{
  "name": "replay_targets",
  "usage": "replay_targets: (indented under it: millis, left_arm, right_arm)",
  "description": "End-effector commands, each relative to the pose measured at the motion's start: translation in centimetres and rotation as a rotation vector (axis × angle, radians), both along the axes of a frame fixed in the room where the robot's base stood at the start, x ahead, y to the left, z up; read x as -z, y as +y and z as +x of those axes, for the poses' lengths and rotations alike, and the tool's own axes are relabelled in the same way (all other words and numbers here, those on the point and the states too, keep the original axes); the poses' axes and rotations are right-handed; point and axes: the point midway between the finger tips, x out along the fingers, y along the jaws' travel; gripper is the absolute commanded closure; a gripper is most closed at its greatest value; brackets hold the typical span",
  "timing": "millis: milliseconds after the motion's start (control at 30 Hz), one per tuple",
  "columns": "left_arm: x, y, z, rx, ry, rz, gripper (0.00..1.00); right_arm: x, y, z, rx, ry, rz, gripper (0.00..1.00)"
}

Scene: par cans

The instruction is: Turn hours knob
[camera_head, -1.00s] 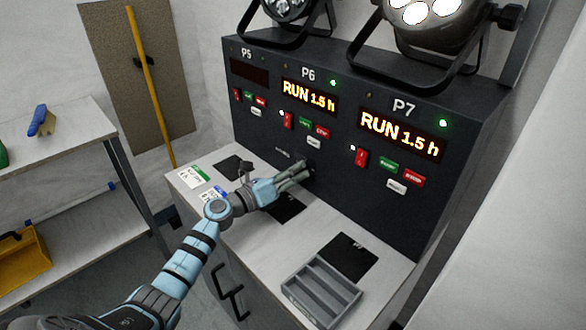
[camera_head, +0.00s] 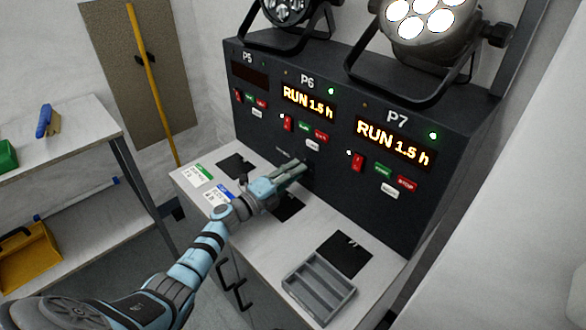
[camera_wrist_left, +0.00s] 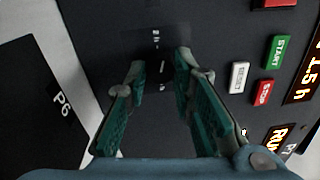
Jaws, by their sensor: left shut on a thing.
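The dark control panel (camera_head: 335,190) has sections P5, P6 and P7. The P6 display (camera_head: 308,101) and the P7 display (camera_head: 393,142) both read RUN 1.5 h in amber. My left gripper (camera_head: 303,167) reaches the lower panel below the P6 buttons, its fingers shut on the hours knob (camera_wrist_left: 161,85). The knob is dark against the dark panel, so its outline and angle are hard to make out. In the left wrist view the fingers of my left gripper (camera_wrist_left: 160,65) stand either side of it, with a small white label just beyond. My right gripper is not in view.
A red switch (camera_head: 287,123), green start, red stop and white reset (camera_head: 312,144) buttons sit above the gripper. The counter (camera_head: 300,240) holds black mats, cards and a grey divided tray (camera_head: 318,287). Two lamps stand on top; a shelf is at left.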

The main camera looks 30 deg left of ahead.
Motion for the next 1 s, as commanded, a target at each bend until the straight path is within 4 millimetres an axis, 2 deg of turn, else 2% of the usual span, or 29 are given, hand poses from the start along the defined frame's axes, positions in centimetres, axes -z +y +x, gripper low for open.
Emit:
replay_targets:
  millis: [33,400,1000]
  left_arm:
    - [-0.6,0.1,0.1,-0.002,0.007,-0.037,1.0]
    - [-0.5,0.0,0.2,-0.001,0.077,-0.243,1.0]
    - [-0.5,0.0,0.2,0.0,0.093,-0.297,1.0]
  right_arm:
    - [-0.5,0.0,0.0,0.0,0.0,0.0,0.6]
    - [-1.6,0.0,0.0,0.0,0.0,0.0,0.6]
    - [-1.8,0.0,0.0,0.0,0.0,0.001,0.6]
